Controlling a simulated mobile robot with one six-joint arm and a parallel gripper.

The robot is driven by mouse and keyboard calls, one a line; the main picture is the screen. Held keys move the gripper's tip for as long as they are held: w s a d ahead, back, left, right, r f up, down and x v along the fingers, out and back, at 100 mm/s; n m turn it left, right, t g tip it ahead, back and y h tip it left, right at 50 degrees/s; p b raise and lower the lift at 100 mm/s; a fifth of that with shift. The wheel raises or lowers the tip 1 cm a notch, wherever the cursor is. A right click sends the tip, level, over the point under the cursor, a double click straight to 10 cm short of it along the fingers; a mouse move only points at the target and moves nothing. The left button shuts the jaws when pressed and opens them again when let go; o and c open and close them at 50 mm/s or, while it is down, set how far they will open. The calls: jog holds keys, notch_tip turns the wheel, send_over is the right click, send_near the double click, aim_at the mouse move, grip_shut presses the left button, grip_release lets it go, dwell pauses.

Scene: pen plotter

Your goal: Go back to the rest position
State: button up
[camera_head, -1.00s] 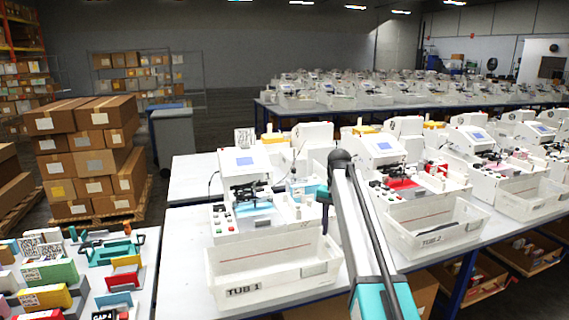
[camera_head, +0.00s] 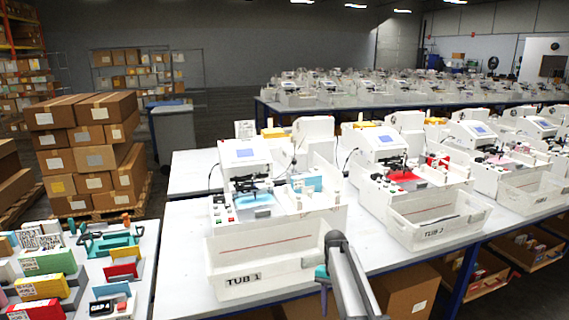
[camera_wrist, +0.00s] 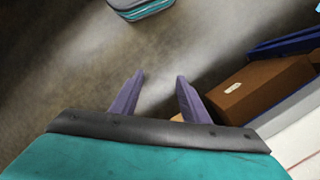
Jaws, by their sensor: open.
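My gripper (camera_wrist: 155,97) shows in the wrist view with its two purple fingers spread apart and nothing between them. It points down at the bare floor (camera_wrist: 55,60). In the head view my arm reaches up from the bottom edge, right of centre, in front of the table with the plotters; the gripper's fingertips are not clear there. The nearest plotter (camera_head: 245,165) stands on the white table behind a white tub marked TUB 1 (camera_head: 285,272). A second tub (camera_head: 435,231) stands to its right before another plotter (camera_head: 383,150).
A cardboard box (camera_wrist: 258,88) and a blue table beam (camera_wrist: 285,45) lie to the right in the wrist view. A side table (camera_head: 140,245) with coloured holders is at the left. Stacked cartons (camera_head: 92,160) and a grey bin (camera_head: 174,133) stand behind. Floor under the gripper is clear.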

jog(key=s+f+g+b, duration=0.1)
jog(key=s+f+b, duration=0.1)
jog(key=s+f, duration=1.05)
jog(key=s+f+n+b, duration=0.1)
jog(key=s+f+n, duration=0.1)
jog(key=s+f, duration=0.5)
jog(key=s+f+n+b, duration=0.2)
jog(key=s+f, duration=0.5)
jog(key=s, duration=0.7)
jog(key=s+f+n+b, duration=0.1)
jog(key=s+f, duration=0.7)
jog(key=s, duration=0.3)
jog(key=shift+n+g, duration=0.4)
